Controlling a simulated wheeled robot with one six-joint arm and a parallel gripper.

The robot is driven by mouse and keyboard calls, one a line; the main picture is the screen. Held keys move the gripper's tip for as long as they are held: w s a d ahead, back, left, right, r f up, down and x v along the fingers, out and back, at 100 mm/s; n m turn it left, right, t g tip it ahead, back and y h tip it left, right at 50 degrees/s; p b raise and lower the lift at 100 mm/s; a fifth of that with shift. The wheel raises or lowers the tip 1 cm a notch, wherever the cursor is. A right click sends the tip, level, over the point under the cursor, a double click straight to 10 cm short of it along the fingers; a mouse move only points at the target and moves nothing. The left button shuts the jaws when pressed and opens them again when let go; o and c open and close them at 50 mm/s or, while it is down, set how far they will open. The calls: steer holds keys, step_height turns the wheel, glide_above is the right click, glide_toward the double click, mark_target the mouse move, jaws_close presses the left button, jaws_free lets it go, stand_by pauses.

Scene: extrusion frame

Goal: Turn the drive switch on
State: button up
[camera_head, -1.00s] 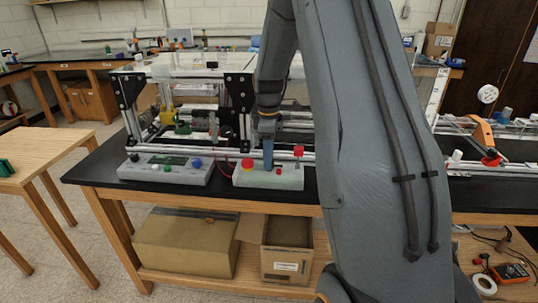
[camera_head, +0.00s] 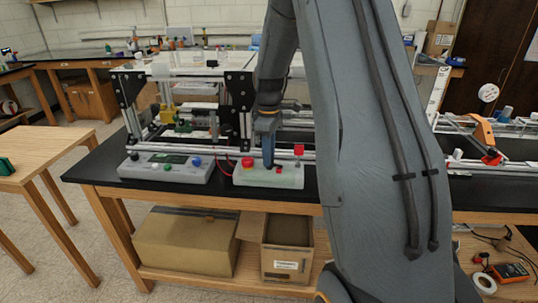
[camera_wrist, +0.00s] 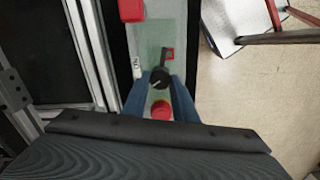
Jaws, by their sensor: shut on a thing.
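A grey-green control box (camera_head: 240,180) sits on the black bench top near its front edge, and its face shows in the wrist view (camera_wrist: 150,42). A black rotary knob (camera_wrist: 160,77) on it, which I take as the drive switch, has a dark bar extending up the picture beside a small red square (camera_wrist: 170,54). My gripper (camera_head: 268,166) points down onto the box. In the wrist view its blue fingers (camera_wrist: 160,84) are shut on the black knob, one on each side.
A round red button (camera_wrist: 161,110) lies close to the fingers; it also shows in the head view (camera_head: 248,162). A red block (camera_head: 299,150) stands at the box's right end. A second control box (camera_head: 165,168) is to the left. Metal extrusion rails (camera_head: 215,154) run just behind.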

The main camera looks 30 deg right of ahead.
steer(key=m, duration=0.4)
steer(key=shift+m, duration=0.3)
steer(key=m, duration=0.3)
steer(key=shift+m, duration=0.3)
steer(key=m, duration=0.3)
steer(key=shift+d+m, duration=0.1)
steer(key=shift+m, duration=0.2)
steer(key=shift+r+m+b, duration=0.1)
steer(key=shift+m+b, duration=0.25)
steer(key=shift+m, duration=1.45)
steer(key=o, duration=1)
steer(key=shift+o, duration=0.2)
